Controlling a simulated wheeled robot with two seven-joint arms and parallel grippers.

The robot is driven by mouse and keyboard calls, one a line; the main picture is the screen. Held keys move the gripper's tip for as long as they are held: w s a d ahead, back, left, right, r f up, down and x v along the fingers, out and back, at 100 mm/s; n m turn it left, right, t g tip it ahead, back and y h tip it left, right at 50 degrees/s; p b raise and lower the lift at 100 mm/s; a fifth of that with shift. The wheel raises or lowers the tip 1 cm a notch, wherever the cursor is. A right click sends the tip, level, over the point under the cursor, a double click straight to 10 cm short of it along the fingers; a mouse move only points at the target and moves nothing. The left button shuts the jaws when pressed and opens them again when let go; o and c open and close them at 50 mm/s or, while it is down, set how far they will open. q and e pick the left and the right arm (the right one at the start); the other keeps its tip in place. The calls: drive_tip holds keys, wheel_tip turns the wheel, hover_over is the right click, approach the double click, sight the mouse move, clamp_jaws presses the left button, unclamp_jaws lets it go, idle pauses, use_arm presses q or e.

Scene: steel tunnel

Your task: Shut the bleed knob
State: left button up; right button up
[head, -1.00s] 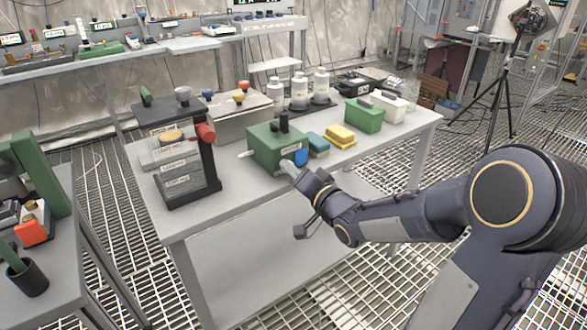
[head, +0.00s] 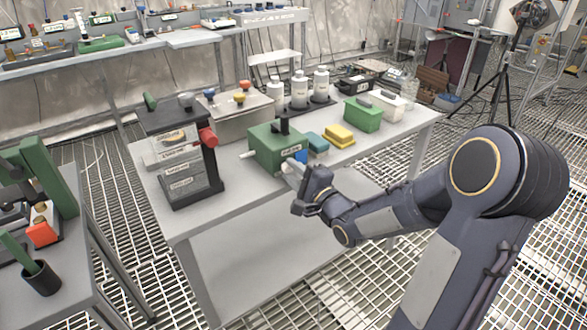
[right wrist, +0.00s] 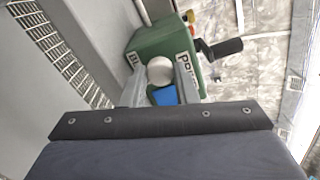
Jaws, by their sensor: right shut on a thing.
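The green pump box (head: 268,150) stands near the front edge of the middle table, with a black handle on top, a blue patch on its front and a label partly reading "PRI". In the right wrist view the box (right wrist: 150,40) is straight ahead. A pale round bleed knob (right wrist: 160,71) sits on its face. My right gripper (right wrist: 161,80) has one finger on each side of the knob and is shut on it. In the head view my right gripper (head: 289,170) reaches the box's front and covers the knob. My left gripper is out of view.
Left of the box stands a dark rack (head: 212,160) with a red knob. A blue-green block and a yellow sponge (head: 340,134) lie to the right. White bottles (head: 299,90) and a green caddy (head: 362,114) stand behind. The table's front strip is bare.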

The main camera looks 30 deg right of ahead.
drive_tip(key=m+p, duration=0.1)
drive_tip(key=m, duration=0.2)
drive_tip(key=shift+r+m+p, duration=0.1)
drive_tip(key=shift+m+p, duration=0.2)
drive_tip(key=shift+p, duration=0.05)
drive_tip(key=shift+m+p, duration=1)
drive_tip(key=shift+m, duration=1)
drive_tip(key=o, duration=1)
drive_tip(key=s, duration=0.8)
drive_tip(key=shift+d+p, duration=0.3)
drive_tip(key=shift+d, duration=0.05)
drive_tip(key=shift+w, duration=0.1)
